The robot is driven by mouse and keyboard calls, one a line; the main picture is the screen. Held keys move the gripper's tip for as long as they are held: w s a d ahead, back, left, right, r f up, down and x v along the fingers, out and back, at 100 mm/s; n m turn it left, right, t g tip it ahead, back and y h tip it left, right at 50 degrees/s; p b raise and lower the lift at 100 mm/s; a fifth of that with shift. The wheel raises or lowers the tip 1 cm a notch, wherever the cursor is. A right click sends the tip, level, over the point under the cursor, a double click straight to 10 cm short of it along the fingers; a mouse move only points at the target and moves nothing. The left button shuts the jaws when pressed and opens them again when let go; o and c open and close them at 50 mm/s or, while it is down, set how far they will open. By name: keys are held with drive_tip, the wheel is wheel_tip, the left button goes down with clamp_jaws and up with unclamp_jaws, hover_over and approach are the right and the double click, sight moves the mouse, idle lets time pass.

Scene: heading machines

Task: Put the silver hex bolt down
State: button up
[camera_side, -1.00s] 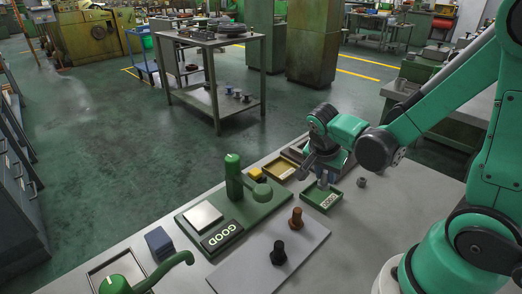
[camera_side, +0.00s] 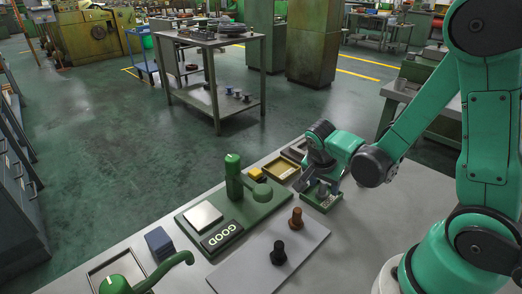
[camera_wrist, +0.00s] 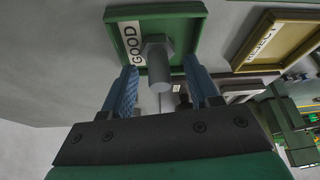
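The silver hex bolt (camera_wrist: 158,62) shows in the wrist view over the floor of the green GOOD tray (camera_wrist: 118,40). Its hex head is toward the tray floor and its shank points back toward my gripper (camera_wrist: 164,88). My gripper is open, with one blue finger on each side of the bolt and a visible gap on both sides. In the side view my gripper (camera_side: 319,186) is down at the green tray (camera_side: 330,203), and the bolt cannot be made out there.
The yellow REJECT tray (camera_wrist: 279,42) is beside the GOOD tray; it also shows in the side view (camera_side: 281,168). A green press-like fixture (camera_side: 234,182), a dark bolt (camera_side: 278,253) and a brown bolt (camera_side: 296,217) on a grey plate stand toward the front left.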

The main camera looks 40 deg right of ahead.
drive_tip(key=shift+r, duration=0.1)
drive_tip(key=a+r+n+t+y, duration=0.4)
drive_tip(key=a+r+n, duration=0.5)
drive_tip(key=n, duration=0.7)
wheel_tip(320, 180, up, 3)
drive_tip(key=shift+w+a+f+t+y, duration=0.15)
drive_tip(key=shift+w+a+t+y, duration=0.15)
drive_tip(key=shift+t, duration=0.9)
